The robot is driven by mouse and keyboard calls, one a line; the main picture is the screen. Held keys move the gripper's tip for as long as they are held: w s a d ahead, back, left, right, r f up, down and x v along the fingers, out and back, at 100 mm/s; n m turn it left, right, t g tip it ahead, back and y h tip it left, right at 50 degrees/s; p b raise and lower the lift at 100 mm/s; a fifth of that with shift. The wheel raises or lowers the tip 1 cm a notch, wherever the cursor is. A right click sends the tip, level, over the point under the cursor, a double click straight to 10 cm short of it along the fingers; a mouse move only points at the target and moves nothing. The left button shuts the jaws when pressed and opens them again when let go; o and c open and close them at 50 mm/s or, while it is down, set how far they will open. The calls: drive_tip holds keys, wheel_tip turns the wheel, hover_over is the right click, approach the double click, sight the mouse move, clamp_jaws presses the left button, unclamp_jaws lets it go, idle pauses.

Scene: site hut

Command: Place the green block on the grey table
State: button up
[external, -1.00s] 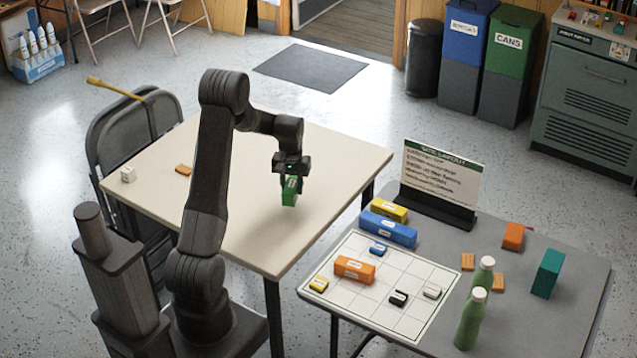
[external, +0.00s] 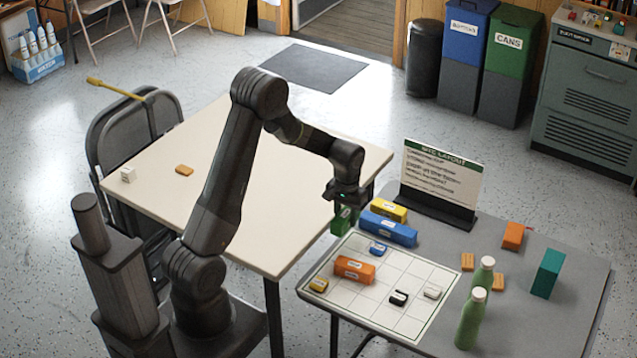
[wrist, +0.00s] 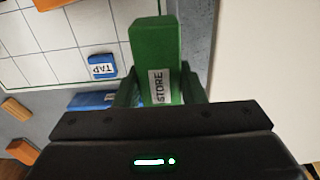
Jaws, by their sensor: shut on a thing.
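The green block (external: 342,221) is held in my gripper (external: 345,205) in the external view, by the left edge of the grey table (external: 545,320). In the wrist view, the green block (wrist: 155,60) has a white label reading STORE and sits between the fingers of my gripper (wrist: 158,90), which is shut on it. The block is close to the table's edge and the gridded sheet; I cannot tell whether it touches anything below.
A white gridded sheet (external: 388,310) on the grey table bears several small blocks. A long blue block (external: 388,230), a yellow block (external: 385,208) and a sign (external: 440,180) stand behind it. Two green bottles (external: 470,320) stand at the right. A beige table (external: 250,190) is at the left.

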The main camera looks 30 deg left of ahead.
drive_tip(key=s+d+r, duration=0.2)
drive_tip(key=s+d, duration=0.4)
drive_tip(key=d, duration=0.4)
hover_over(372, 297)
wheel_tip(372, 297, down, 4)
drive_tip(key=shift+a+f, duration=0.1)
drive_tip(key=shift+f, duration=2.35)
drive_tip(key=shift+f, duration=0.2)
drive_tip(key=o, duration=1.1)
drive_tip(key=shift+c, duration=0.2)
